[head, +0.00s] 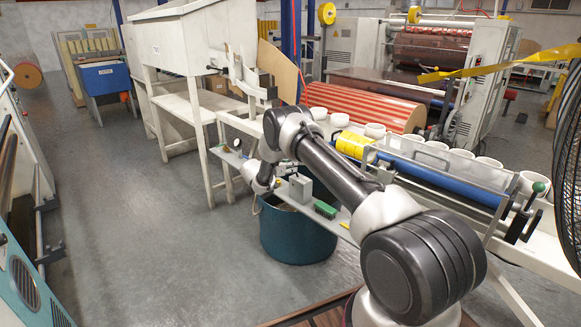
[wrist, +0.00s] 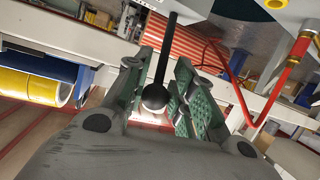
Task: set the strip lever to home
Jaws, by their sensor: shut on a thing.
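In the wrist view a black lever (wrist: 160,65) runs down from the top of the picture and ends in a round dark knob (wrist: 155,98). I take it to be the strip lever; no label shows on it. My gripper (wrist: 157,72) has green ribbed finger pads, one on each side of the lever, and is shut on it. The exact contact between pads and lever is hard to see. In the head view my arm reaches away toward the rewinder's bench, and the lever and my fingertips cannot be made out there.
A blue roller (head: 435,177) with yellow tape rolls (head: 352,145) lies along the bench. A teal bin (head: 292,235) stands on the floor below. A red-striped roll (head: 365,104) is behind the bench. A red hose (wrist: 232,85) is right of my fingers. Open floor lies left.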

